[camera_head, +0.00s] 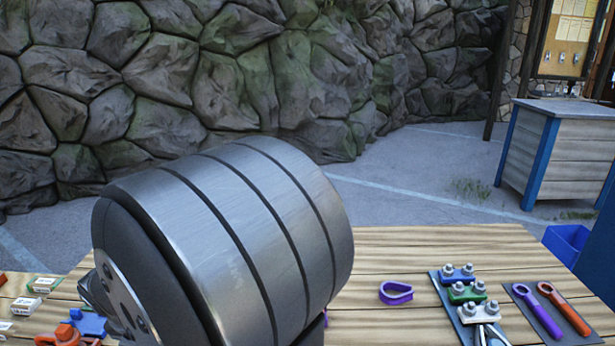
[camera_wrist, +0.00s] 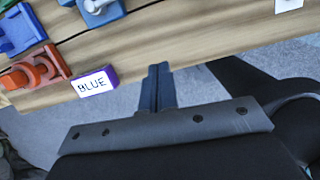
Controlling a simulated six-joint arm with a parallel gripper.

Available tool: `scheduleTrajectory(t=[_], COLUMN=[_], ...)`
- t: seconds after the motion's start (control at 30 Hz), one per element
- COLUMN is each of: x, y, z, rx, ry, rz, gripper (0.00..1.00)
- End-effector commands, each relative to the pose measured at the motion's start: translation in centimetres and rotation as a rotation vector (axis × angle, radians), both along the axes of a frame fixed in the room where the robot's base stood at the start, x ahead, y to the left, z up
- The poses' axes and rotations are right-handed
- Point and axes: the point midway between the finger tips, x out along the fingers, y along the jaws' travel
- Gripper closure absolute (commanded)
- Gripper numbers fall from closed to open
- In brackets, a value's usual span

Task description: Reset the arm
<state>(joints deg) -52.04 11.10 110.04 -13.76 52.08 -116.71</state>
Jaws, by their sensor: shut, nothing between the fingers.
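My gripper (camera_wrist: 158,72) shows in the wrist view with its two dark fingers together, shut and empty. Its tips are by the edge of the wooden table (camera_wrist: 190,45), to the right of a purple block with a white label reading BLUE (camera_wrist: 94,82). In the head view a large metal cylinder, a link of my arm, fills the left middle and hides part of the table (camera_head: 440,245). My gripper's fingers cannot be made out in that view.
The table holds a purple clamp (camera_head: 396,293), a bolted cable block (camera_head: 464,290), and purple (camera_head: 537,311) and orange (camera_head: 565,307) wrenches on the right. Orange (camera_head: 66,335) and blue (camera_head: 88,322) parts lie left. A stone wall (camera_head: 200,80) stands behind.

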Motion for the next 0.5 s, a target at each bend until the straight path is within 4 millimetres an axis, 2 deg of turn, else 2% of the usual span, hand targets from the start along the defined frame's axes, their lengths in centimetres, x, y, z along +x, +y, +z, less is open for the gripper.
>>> scheduleTrajectory(t=[0.03,0.2,0.5], x=[-0.2,-1.0,1.2], y=[0.1,0.1,0.9], z=[1.1,4.5,5.5], rx=[0.004,0.003,-0.083], ry=[-0.003,-0.002,0.029], rz=[0.001,0.003,0.198], gripper=[1.00,1.00,1.00])
